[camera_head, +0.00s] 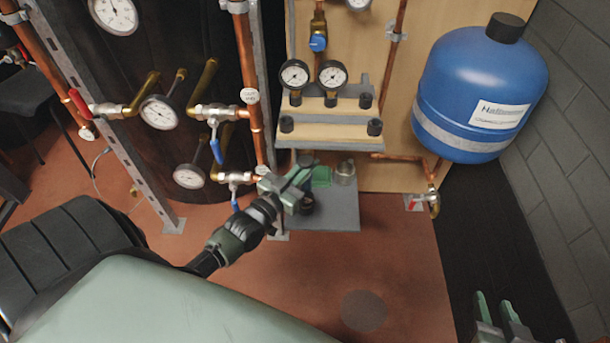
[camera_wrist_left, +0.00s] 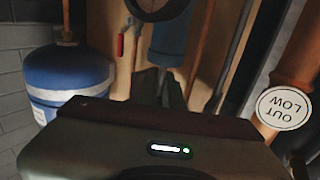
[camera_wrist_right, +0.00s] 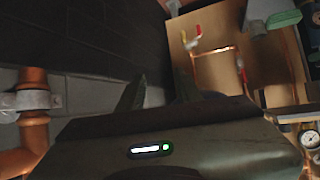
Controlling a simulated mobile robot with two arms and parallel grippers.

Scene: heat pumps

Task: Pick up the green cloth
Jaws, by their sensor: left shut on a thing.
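The green cloth (camera_head: 321,176) lies on the grey lower shelf (camera_head: 338,212), next to a glass jar (camera_head: 345,173). A green patch at the upper right of the right wrist view (camera_wrist_right: 284,19) looks like the same cloth. My left gripper (camera_head: 302,174) is just left of the cloth, apart from it as far as I can tell. It is shut on a blue and black object (camera_wrist_left: 170,42), whose dark round end (camera_head: 306,205) shows below the fingers. My right gripper (camera_head: 499,307) is open and empty, low at the right, far from the cloth.
A small upper shelf (camera_head: 330,143) with gauges (camera_head: 332,74) overhangs the cloth's back. Copper pipes and valves (camera_head: 215,112) stand close left of my left gripper. A blue tank (camera_head: 478,90) hangs at the right. The floor (camera_head: 400,270) in front is clear.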

